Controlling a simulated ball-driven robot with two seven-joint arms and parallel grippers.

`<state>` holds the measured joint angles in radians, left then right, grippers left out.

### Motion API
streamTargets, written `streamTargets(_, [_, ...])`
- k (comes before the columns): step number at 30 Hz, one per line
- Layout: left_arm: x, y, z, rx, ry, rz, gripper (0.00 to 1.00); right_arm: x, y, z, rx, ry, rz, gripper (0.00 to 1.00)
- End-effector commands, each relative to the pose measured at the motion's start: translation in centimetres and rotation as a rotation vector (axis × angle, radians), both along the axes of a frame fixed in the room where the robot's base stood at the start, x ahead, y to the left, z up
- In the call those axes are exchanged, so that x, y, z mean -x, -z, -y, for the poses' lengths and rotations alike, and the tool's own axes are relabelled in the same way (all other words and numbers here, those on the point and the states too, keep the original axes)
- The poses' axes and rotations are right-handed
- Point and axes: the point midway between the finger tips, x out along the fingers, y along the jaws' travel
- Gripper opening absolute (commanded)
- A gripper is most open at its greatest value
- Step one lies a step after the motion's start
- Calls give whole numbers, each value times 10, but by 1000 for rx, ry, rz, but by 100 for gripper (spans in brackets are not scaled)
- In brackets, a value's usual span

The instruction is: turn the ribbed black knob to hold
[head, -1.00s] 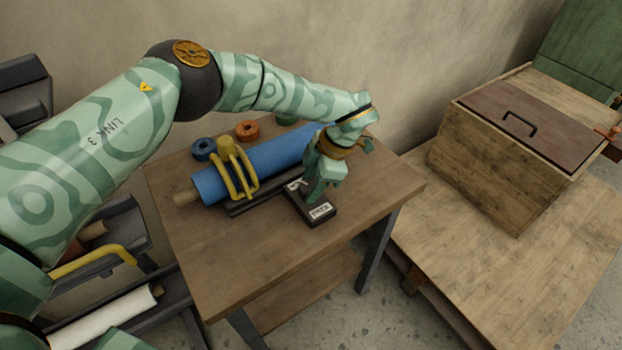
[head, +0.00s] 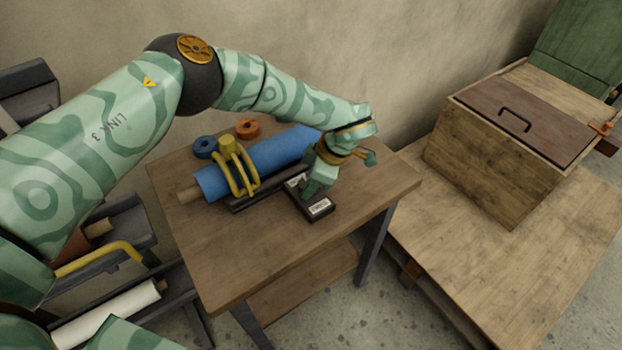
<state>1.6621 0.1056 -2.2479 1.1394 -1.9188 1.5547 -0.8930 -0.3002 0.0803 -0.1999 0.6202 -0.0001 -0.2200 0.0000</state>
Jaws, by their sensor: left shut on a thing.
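My left gripper (head: 311,190) is over a small dark control box on the table and is shut on the ribbed black knob, which its fingers hide. The control box (head: 322,217) shows a white label at its front end and part of another pale marking by the fingers. The lettering is too small to read, so I cannot tell which setting the knob points at. My right gripper is not in view.
A blue roll (head: 272,157) lies in a dark cradle under a yellow clamp (head: 238,170) beside the box. Blue (head: 204,147) and orange (head: 247,128) rings stand behind it. The front of the wooden table (head: 250,255) is clear. A wooden chest (head: 490,160) stands at the right.

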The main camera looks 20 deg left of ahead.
Motion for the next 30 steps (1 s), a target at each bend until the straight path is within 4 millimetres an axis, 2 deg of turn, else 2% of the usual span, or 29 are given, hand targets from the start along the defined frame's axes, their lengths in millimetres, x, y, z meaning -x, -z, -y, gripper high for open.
streamTargets(4, [0, 0, 0, 0, 4, 1, 20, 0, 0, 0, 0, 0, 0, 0])
streamTargets(5, [0, 0, 0, 0, 4, 1, 46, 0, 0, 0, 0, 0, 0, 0])
streamTargets(7, [0, 0, 0, 0, 3, 1, 65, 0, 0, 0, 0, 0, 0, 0])
streamTargets(15, [0, -1, 0, 0, 1, 1, 65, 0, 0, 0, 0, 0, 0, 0])
streamTargets(19, [-1, -10, 4, 1, 2, 4, 65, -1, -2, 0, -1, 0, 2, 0])
streamTargets(23, [-2, -34, 14, 1, 3, 4, 65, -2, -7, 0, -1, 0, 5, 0])
streamTargets(30, [-5, -96, 39, 0, 1, 6, 65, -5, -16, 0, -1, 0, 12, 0])
